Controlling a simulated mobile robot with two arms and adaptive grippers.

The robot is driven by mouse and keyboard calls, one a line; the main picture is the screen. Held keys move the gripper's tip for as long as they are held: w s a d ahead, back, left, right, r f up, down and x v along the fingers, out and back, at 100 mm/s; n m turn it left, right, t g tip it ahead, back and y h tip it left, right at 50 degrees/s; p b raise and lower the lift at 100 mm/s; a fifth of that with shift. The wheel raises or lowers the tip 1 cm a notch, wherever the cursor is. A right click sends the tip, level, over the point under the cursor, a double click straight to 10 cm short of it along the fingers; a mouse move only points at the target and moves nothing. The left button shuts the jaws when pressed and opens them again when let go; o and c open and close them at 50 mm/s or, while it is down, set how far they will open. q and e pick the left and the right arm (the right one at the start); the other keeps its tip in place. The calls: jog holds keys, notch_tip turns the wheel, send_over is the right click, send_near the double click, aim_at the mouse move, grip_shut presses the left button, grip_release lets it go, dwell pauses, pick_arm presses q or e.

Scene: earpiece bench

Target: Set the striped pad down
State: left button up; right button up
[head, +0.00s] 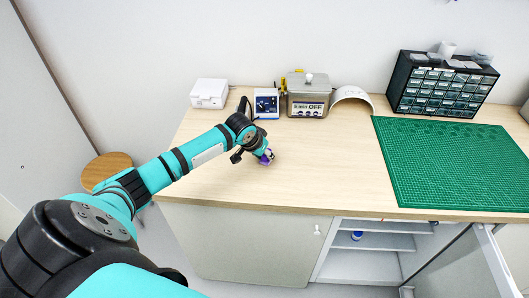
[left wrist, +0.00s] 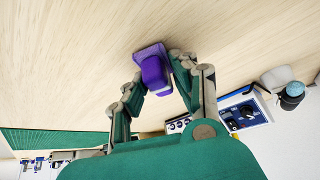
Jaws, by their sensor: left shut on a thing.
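A small purple piece (left wrist: 155,72) with a flat purple plate at its far side sits between the fingers of my left gripper (left wrist: 158,78) in the left wrist view. I take it for the striped pad, though I make out no clear stripes on it. The gripper is shut on it. In the head view my left gripper (head: 264,155) is low over the wooden bench (head: 325,170), with a bit of purple showing at its fingers. I cannot tell whether the piece touches the bench. My right gripper is not in view.
A white box (head: 209,93), a blue-faced device (head: 266,104), a metal bath (head: 308,95) and a white arch (head: 352,96) line the back. A drawer cabinet (head: 443,86) stands behind a green mat (head: 455,165). The bench between gripper and mat is clear.

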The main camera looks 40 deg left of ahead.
pick_arm(q)
jog(key=shift+f, duration=0.1)
jog(key=o, duration=1)
